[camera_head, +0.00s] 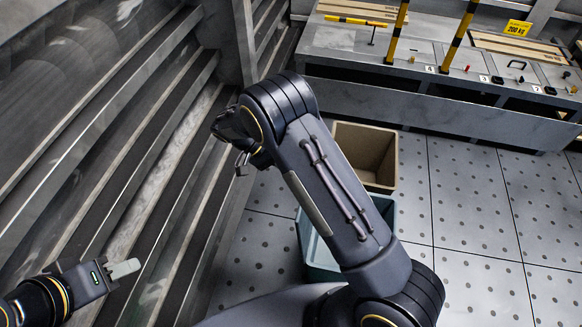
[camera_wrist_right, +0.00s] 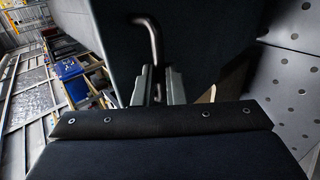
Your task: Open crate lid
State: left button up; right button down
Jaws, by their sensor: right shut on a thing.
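My right gripper (camera_wrist_right: 157,88) is shut on a bent brown-grey metal bar (camera_wrist_right: 150,35), which looks like a handle, in the right wrist view. A large dark panel (camera_wrist_right: 95,20) lies behind the bar. I cannot tell whether it is the crate lid. In the head view my right gripper (camera_head: 242,163) is small and partly hidden by its own wrist, beside the slatted grey metal structure (camera_head: 150,140). My left gripper (camera_head: 123,269) is at the lower left in front of that structure, seen edge-on with nothing visible in it. No crate lid can be clearly made out.
A tan open bin (camera_head: 362,146) and a grey-blue bin (camera_head: 318,250) stand on the dotted tile floor (camera_head: 480,230), partly behind my right arm. A long grey bench (camera_head: 440,105) with yellow-black posts stands at the back. The floor at right is clear.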

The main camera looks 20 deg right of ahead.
jog(key=c, duration=1.5)
grip_release()
jog(key=shift+d+f, duration=0.15)
jog(key=shift+f, duration=0.25)
jog(key=shift+r, duration=0.1)
jog(key=p+v, duration=0.1)
jog(key=v, duration=0.7)
